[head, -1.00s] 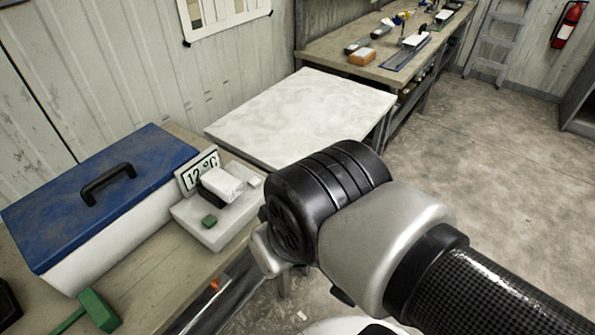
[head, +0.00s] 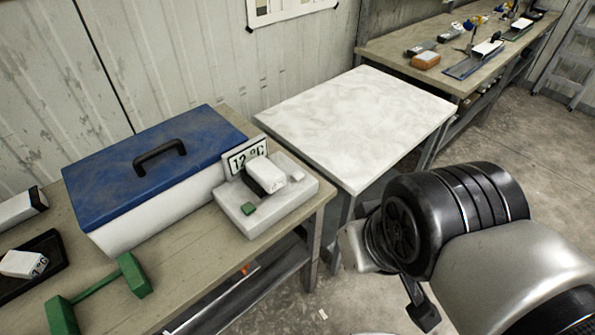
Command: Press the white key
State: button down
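A pale grey device (head: 255,224) stands at the right end of the wooden bench. A small white key (head: 297,175) is on its top at the right, and a small green key (head: 249,209) is at its front left. A white block with dark markings (head: 265,175) lies between them, in front of a sign reading 12 °C (head: 247,156). My gripper (head: 421,306) is mostly hidden behind my wrist, with only a dark part showing below it. It is to the right of the device, apart from it. Its opening cannot be seen.
A blue-lidded box (head: 160,170) stands left of the device. A green dumbbell-shaped object (head: 100,292) and a black tray (head: 32,272) with a white block are at the front left. A pale-topped table (head: 350,120) behind is clear. Another bench (head: 440,60) holds several items.

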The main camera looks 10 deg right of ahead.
aim_at(298, 176)
jog(key=i+j+z, duration=0.1)
jog(key=j, duration=0.25)
jog(key=i+j+z, duration=0.1)
jog(key=j, duration=0.3)
jog(key=i+j, duration=0.25)
jog(key=j, duration=0.15)
jog(key=l+z, duration=0.05)
